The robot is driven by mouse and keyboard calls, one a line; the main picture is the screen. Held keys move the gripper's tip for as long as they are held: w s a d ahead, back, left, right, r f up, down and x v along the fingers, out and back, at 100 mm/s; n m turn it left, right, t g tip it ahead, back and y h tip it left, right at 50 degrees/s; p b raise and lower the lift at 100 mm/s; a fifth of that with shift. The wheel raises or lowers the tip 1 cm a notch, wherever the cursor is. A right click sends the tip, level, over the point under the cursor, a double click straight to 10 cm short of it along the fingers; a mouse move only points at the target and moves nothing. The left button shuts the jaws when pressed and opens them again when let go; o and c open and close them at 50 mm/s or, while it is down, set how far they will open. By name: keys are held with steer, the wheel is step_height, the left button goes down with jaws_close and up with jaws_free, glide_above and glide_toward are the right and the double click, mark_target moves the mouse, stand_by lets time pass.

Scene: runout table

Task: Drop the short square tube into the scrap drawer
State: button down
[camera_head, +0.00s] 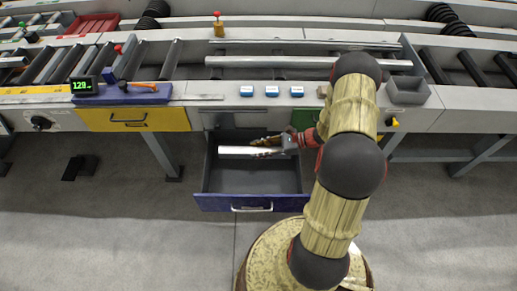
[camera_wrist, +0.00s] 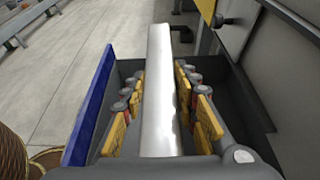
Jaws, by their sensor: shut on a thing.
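A short silver square tube (camera_head: 236,150) is held level over the open blue-fronted drawer (camera_head: 248,203) in the head view. My gripper (camera_head: 266,147) is shut on the tube near its right part, and the rest sticks out to the left. In the wrist view the tube (camera_wrist: 161,85) runs away from me between the yellow-padded fingers of my gripper (camera_wrist: 168,103). The drawer's blue front (camera_wrist: 92,108) is to its left. The drawer floor that shows is dark and looks empty; the tube and my gripper hide part of it.
The runout table (camera_head: 340,117) runs behind the drawer, with long bars lying on its rollers. A yellow drawer (camera_head: 160,122) is shut to the left. A green drawer front (camera_head: 305,118) is partly hidden by my arm. A small grey bin (camera_head: 407,92) stands on the table's right.

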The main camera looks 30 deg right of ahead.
step_height(320, 180, down, 2)
steer(key=shift+f+b, duration=0.1)
steer(key=shift+b, duration=0.45)
steer(key=c, duration=1.3)
jaws_free()
steer(key=v, duration=1.2)
